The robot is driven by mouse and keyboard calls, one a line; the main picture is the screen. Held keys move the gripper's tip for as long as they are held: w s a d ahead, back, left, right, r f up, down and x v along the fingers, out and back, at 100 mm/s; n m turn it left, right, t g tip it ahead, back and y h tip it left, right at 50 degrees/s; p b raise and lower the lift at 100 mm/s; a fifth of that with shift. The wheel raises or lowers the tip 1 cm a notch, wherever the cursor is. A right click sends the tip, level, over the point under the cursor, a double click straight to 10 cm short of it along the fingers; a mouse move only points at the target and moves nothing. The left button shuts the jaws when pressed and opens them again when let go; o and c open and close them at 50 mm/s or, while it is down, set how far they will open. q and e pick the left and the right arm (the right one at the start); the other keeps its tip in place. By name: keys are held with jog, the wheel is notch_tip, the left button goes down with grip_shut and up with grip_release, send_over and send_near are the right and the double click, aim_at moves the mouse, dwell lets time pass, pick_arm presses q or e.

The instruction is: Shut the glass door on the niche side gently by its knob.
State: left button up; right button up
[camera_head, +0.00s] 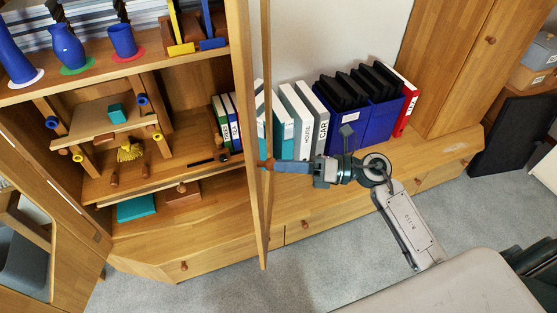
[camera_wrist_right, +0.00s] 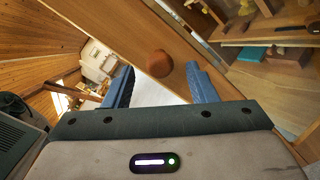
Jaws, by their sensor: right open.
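The niche-side glass door (camera_head: 265,215) stands open, seen almost edge-on as a tall thin wooden frame between the shelves and the binder niche. Its round brown knob (camera_wrist_right: 159,64) shows in the right wrist view on the wooden frame. My right gripper (camera_head: 268,165) reaches in from the right at the door frame, its fingers open. In the right wrist view its two blue fingers (camera_wrist_right: 160,86) lie either side of the knob, which sits just beyond or between the tips; contact cannot be told. My left gripper is not in view.
Binders (camera_head: 303,115) and blue file boxes (camera_head: 372,122) stand in the niche behind my right gripper. The cabinet shelves (camera_head: 190,150) left of the door hold vases, books and wooden pieces. Another wooden door frame (camera_head: 55,185) stands open at far left. Carpet (camera_head: 340,265) is clear in front.

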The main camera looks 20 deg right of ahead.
jog(key=shift+x, duration=1.1)
grip_shut()
jog(key=shift+p, duration=0.3)
